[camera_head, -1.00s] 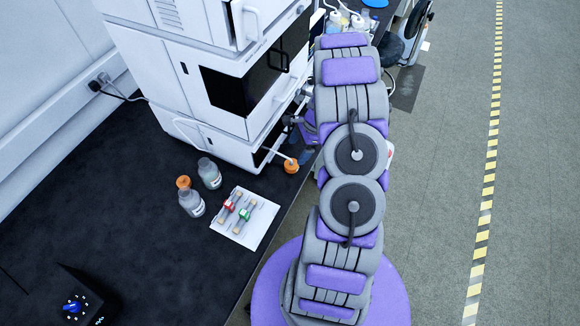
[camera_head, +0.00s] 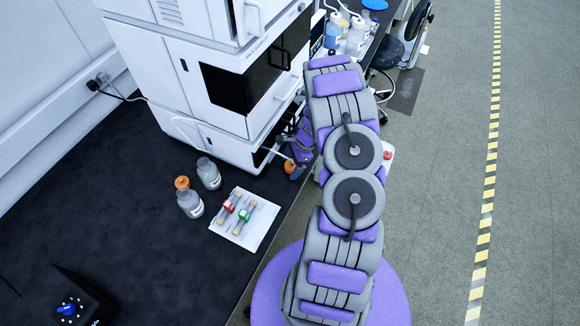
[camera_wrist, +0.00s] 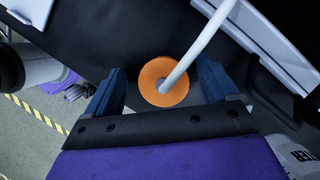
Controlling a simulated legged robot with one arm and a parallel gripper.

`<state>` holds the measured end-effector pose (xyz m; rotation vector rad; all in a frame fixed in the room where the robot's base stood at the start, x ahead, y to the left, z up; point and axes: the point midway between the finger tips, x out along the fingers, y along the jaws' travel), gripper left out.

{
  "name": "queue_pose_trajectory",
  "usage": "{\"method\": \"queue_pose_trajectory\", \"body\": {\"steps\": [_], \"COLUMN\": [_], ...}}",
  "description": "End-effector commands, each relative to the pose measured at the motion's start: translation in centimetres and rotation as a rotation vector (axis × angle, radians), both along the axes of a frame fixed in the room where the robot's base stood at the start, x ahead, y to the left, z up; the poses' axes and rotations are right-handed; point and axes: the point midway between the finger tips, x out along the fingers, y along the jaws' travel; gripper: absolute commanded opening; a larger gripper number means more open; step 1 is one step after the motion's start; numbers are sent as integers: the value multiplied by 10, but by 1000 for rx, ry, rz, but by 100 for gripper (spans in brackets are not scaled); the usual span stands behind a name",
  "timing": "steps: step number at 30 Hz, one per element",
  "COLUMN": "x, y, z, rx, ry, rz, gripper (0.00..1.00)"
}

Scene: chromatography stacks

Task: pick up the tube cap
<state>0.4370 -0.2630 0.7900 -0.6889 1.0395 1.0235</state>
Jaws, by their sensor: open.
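The tube cap (camera_wrist: 152,91) is an orange disc with a white tube rising from its middle. In the wrist view it lies between the two blue fingers of my gripper (camera_wrist: 163,70), with a gap on each side. My gripper is open and empty. In the head view the orange cap (camera_head: 289,166) shows at the bench edge, below the instrument's front corner, partly covered by my gripper. The vessel under the cap is mostly hidden.
The white instrument stack (camera_head: 165,75) stands close behind the cap.

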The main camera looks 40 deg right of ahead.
Motion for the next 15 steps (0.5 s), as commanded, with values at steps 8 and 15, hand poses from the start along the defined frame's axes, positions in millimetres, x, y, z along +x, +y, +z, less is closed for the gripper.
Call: {"method": "queue_pose_trajectory", "body": {"steps": [8,15], "x": [0,0], "y": [-1,3], "z": [0,1], "rx": [-1,-4], "ry": [0,1], "rz": [0,2], "gripper": [68,46]}}
